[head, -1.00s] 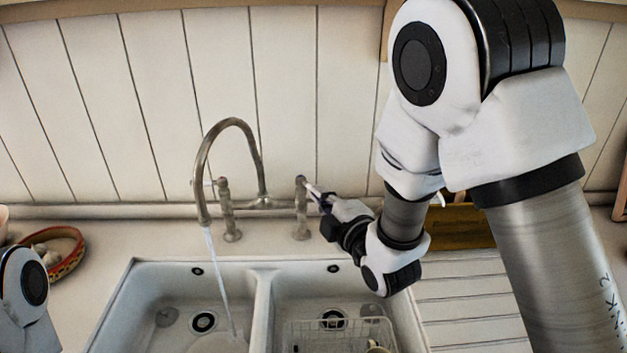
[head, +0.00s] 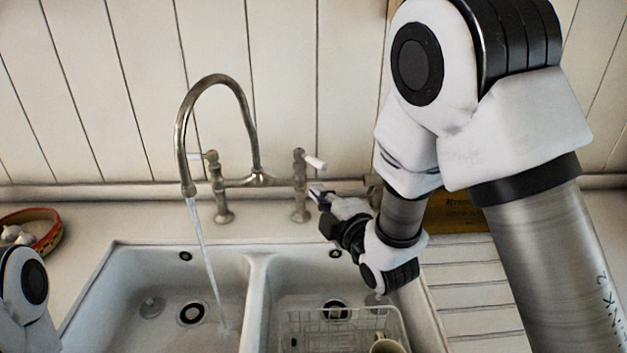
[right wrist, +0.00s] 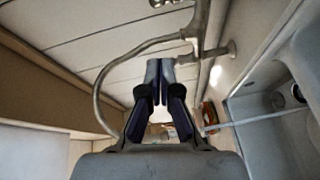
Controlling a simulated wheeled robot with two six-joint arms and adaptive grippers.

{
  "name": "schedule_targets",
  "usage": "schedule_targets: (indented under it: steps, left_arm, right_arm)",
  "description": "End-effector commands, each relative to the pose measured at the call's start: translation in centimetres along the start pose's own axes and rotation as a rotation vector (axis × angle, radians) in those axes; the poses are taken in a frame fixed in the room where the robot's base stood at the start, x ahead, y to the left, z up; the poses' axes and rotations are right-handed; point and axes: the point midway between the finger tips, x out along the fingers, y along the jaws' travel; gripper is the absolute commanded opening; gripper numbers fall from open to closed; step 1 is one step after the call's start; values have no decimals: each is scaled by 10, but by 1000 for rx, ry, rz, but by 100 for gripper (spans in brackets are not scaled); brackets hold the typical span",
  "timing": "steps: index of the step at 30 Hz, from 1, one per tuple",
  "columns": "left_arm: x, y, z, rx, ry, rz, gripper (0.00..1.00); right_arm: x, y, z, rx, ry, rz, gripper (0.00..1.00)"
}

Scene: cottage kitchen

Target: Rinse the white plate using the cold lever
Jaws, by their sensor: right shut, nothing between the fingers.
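The bridge tap (head: 258,179) stands behind the double sink, its curved spout over the left basin. A stream of water (head: 205,248) falls from it into that basin. Its right lever (head: 315,162) has a white handle pointing right; its left lever (head: 197,156) points left. I see no hot or cold markings. My right gripper (head: 318,194) is shut and empty, just below the right lever's handle and apart from it. It also shows in the right wrist view (right wrist: 160,78), close to the tap's pipework. I cannot make out the white plate clearly. My left gripper is out of view.
A wire rack (head: 340,322) with a mug (head: 386,346) stands in the right basin. A ribbed drainboard (head: 466,290) lies to the right, partly behind my right arm. A patterned bowl of garlic (head: 42,232) sits on the counter at left.

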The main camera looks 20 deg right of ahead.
Motion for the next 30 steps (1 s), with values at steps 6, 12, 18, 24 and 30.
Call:
schedule_targets:
  steps: [6, 12, 18, 24, 30]
  left_arm:
    - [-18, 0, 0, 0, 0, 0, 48]
    - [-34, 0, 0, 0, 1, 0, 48]
    - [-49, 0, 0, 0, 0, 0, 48]
    - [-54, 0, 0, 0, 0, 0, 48]
    - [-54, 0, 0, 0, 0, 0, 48]
  right_arm:
    - [32, 6, -1, 0, 1, 1, 0]
    - [77, 7, -2, 0, 2, 2, 0]
    - [102, 6, 19, 4, -4, 0, 0]
    - [106, 4, 37, 1, 0, 0, 0]
    - [106, 2, 38, 0, 1, 1, 0]
